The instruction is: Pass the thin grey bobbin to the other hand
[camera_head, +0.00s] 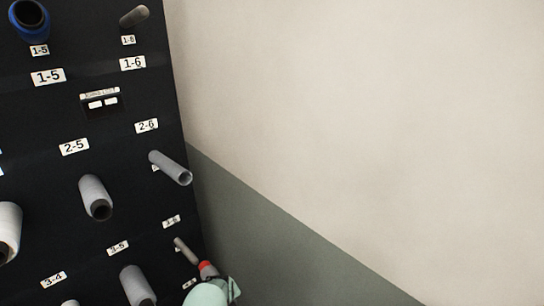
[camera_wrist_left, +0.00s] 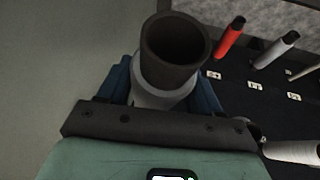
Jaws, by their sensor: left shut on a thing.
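In the left wrist view, my left gripper (camera_wrist_left: 165,92) has its blue fingers shut on the thin grey bobbin (camera_wrist_left: 158,98). The bobbin's dark hollow end points up in that picture; its lower part is hidden by the gripper. In the head view, a mint-green part of my own body shows at the bottom edge, beside a small red piece (camera_head: 207,270). I cannot make out the jaws or the held bobbin there. My right gripper shows in neither view.
A black peg panel (camera_head: 110,190) with number labels fills the left of the head view. It carries a blue bobbin (camera_head: 30,18) and several grey bobbins, one of them slim (camera_head: 168,166). A plain wall (camera_head: 370,110) lies to the right. The wrist view shows a red bobbin (camera_wrist_left: 229,40).

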